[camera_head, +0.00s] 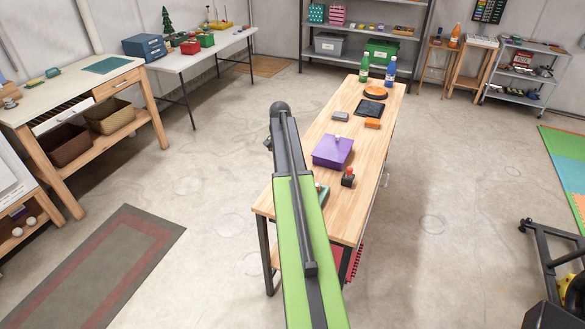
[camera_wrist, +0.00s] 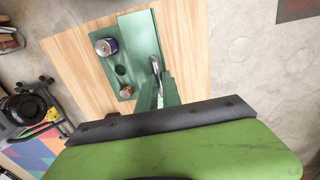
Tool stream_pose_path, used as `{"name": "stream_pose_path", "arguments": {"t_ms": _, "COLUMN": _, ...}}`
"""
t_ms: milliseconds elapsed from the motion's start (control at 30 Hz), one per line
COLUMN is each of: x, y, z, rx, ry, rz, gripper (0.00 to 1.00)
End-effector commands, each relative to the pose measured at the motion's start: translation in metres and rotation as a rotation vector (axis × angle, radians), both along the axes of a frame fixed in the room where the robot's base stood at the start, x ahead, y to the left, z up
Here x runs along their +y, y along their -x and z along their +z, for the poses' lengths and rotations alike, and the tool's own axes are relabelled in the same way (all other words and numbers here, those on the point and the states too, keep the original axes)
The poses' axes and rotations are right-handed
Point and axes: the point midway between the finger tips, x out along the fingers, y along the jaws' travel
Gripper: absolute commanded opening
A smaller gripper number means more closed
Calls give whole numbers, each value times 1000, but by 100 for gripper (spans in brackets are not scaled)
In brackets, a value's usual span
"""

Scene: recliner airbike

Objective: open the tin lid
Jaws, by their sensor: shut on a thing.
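A green tin (camera_wrist: 122,68) is on the wooden table in the wrist view. A flat green panel, seemingly its lid (camera_wrist: 138,34), lies along its right side; its tilt is hard to judge. A metal loop handle (camera_wrist: 155,65) shows on the panel's right side. My gripper (camera_wrist: 158,80) is shut on this handle, with green fingers partly covering the tin's lower right. A can with a dark label (camera_wrist: 105,46) and a small brownish round item (camera_wrist: 126,91) are at the tin's left part. In the head view my arm hides most of the green tin (camera_head: 322,194).
The wooden table (camera_head: 375,185) also bears a purple box (camera_head: 333,151), a red and black item (camera_head: 348,177), an orange block (camera_head: 372,124) and bottles (camera_head: 390,70) at the far end. An exercise bike (camera_head: 560,280) stands at right.

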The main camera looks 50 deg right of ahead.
Motion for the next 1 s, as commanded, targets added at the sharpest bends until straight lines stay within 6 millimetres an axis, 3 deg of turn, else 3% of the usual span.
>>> {"name": "stream_pose_path", "arguments": {"t_ms": 633, "x": -1, "y": -4, "z": -3, "rx": -4, "ry": -3, "rz": -4, "gripper": 0}}
{"name": "stream_pose_path", "arguments": {"t_ms": 667, "x": -1, "y": -4, "z": -3, "rx": -4, "ry": -3, "rz": -4, "gripper": 13}}
{"name": "stream_pose_path", "arguments": {"t_ms": 800, "x": -2, "y": -3, "z": -3, "rx": -4, "ry": -2, "rz": -5, "gripper": 31}}
{"name": "stream_pose_path", "arguments": {"t_ms": 1000, "x": -3, "y": -3, "z": -3, "rx": -3, "ry": -1, "rz": -6, "gripper": 31}}
